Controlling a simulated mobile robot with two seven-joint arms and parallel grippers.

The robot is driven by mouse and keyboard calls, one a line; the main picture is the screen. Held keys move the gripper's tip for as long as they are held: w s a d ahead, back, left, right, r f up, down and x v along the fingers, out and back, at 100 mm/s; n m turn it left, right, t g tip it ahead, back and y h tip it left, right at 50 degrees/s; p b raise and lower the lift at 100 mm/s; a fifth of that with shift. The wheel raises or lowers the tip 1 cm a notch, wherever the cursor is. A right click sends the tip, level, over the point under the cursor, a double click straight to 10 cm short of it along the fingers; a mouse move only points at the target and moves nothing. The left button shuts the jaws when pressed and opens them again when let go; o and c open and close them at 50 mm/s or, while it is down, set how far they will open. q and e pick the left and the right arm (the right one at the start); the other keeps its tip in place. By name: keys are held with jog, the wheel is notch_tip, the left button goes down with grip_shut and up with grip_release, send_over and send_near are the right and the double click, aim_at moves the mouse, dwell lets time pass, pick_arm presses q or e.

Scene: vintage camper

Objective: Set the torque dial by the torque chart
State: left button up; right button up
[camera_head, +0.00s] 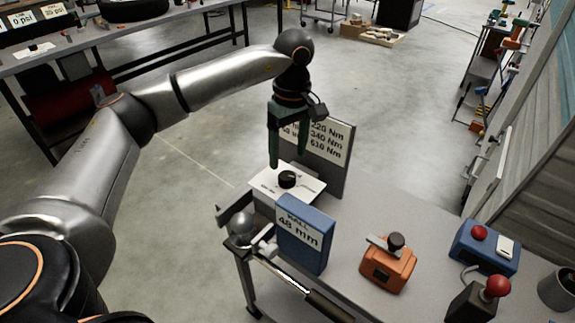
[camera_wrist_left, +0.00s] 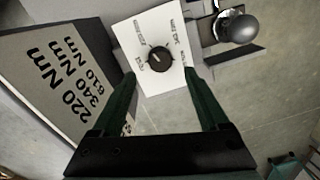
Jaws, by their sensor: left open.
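The torque dial is a black knob (camera_head: 287,179) on a white plate (camera_head: 262,183) with small printed labels, at the bench's far left corner. The knob also shows in the left wrist view (camera_wrist_left: 159,60), with a pale pointer mark; the labels are too small to read. The torque chart (camera_head: 332,143) stands upright behind it and reads 220 Nm, 340 Nm and a third value, partly covered by my gripper. My left gripper (camera_head: 288,163) is open, pointing down above the knob, with one finger on each side and apart from it. My right gripper is not in view.
A blue block (camera_head: 303,236) labelled "BALL 48 mm" and a steel ball (camera_head: 241,227) stand in front of the dial plate. An orange device (camera_head: 387,268), a blue button box (camera_head: 484,247) and a red-knobbed lever (camera_head: 497,287) occupy the bench's right. Bench surface right of the chart is clear.

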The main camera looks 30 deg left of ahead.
aim_at(290, 174)
pick_arm(q)
notch_tip(290, 174, up, 7)
jog(key=shift+w, duration=0.15)
jog(key=shift+d, duration=0.1)
dwell(0.3)
